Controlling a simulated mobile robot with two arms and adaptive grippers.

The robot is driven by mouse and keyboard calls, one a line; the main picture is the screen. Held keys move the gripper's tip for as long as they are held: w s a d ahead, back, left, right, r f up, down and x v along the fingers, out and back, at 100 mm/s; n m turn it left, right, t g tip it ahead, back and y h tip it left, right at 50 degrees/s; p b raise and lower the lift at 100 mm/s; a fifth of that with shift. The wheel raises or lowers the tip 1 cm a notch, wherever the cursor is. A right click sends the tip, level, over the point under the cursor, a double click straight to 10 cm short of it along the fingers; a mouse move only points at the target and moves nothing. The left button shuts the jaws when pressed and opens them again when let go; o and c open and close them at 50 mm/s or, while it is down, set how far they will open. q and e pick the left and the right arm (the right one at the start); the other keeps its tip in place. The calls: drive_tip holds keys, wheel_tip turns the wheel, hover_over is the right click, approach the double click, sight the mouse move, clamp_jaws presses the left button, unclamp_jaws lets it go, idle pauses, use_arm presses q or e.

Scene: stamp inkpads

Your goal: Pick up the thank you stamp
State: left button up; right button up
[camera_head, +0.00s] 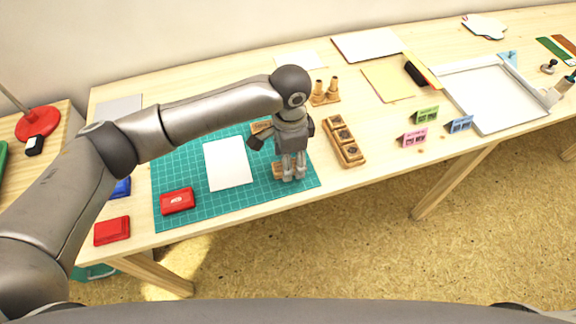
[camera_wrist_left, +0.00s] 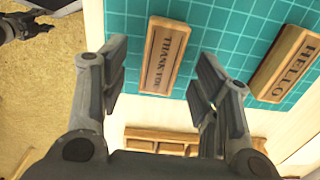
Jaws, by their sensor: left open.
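The thank you stamp (camera_wrist_left: 165,55) is a wooden block with dark THANK YOU lettering, lying on the green mat (camera_wrist_left: 207,18). In the head view the thank you stamp (camera_head: 277,170) shows only in part beside the fingers. My left gripper (camera_head: 290,174) is open, pointing down over it. In the left wrist view the fingers of the left gripper (camera_wrist_left: 160,85) stand apart on either side of the stamp, and nothing is held. Contact cannot be told. The wooden HELLO stamp (camera_wrist_left: 287,64) lies on the mat further right.
A wooden tray (camera_head: 354,157) with several compartments stands right of the left gripper. White paper (camera_head: 228,163) and a red inkpad (camera_head: 177,201) lie on the mat. Small coloured cards (camera_head: 414,137) stand further right. The table's front edge is close to the gripper.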

use_arm(q)
drive_tip(key=shift+f, duration=1.15)
drive_tip(key=shift+c, duration=2.5)
drive_tip(key=c, duration=0.6)
use_arm(e)
drive_tip(key=shift+s, duration=0.1)
drive_tip(key=shift+a, duration=0.1)
